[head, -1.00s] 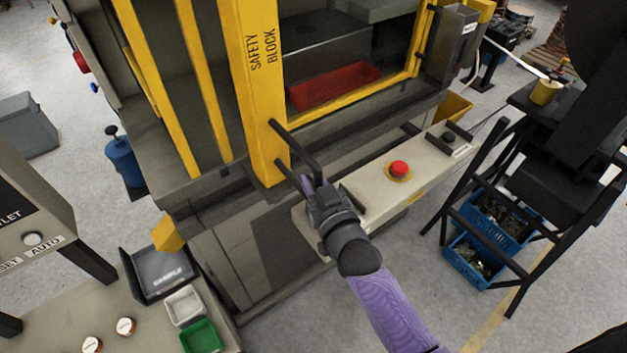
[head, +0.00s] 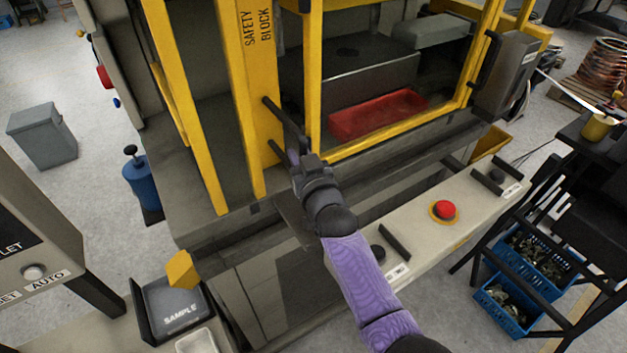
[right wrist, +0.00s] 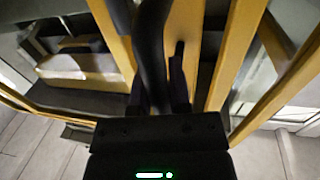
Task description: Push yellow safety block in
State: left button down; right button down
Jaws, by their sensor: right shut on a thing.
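The yellow safety block (head: 254,75) stands upright in the press opening, with "SAFETY BLOCK" lettered near its top and a black bar handle (head: 286,125) on its front. My right gripper (head: 296,160) is shut on the black handle at the block's lower front. In the right wrist view the handle (right wrist: 152,45) runs between the fingers, with the yellow block (right wrist: 185,50) behind it. The fingertips are partly hidden by the gripper body and handle. My left gripper is not in view.
Yellow frame bars flank the block closely. A red tray (head: 376,115) lies inside the press. A control panel with a red button (head: 445,210) runs along the front right. A blue canister (head: 143,182) and a grey bin (head: 42,137) stand left.

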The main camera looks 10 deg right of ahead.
jog(key=shift+w+a+f, duration=0.1)
jog(key=shift+w+a, duration=0.1)
jog(key=shift+w, duration=0.25)
jog(key=shift+w+b, duration=0.1)
jog(key=shift+b, duration=0.2)
jog(key=shift+r, duration=0.25)
jog(key=c, duration=1)
grip_release()
jog(key=o, duration=0.4)
jog(key=shift+w+a+f, duration=0.1)
jog(key=shift+w+a, duration=0.05)
jog(key=shift+w, duration=0.1)
jog(key=shift+s, duration=0.1)
jog(key=shift+s, duration=0.1)
jog(key=s, duration=0.3)
jog(key=s+d, duration=0.1)
jog(key=s, duration=0.2)
jog(key=s+p, duration=0.1)
jog(key=s, duration=0.2)
jog(key=shift+s+d, duration=0.3)
jog(key=shift+s, duration=0.05)
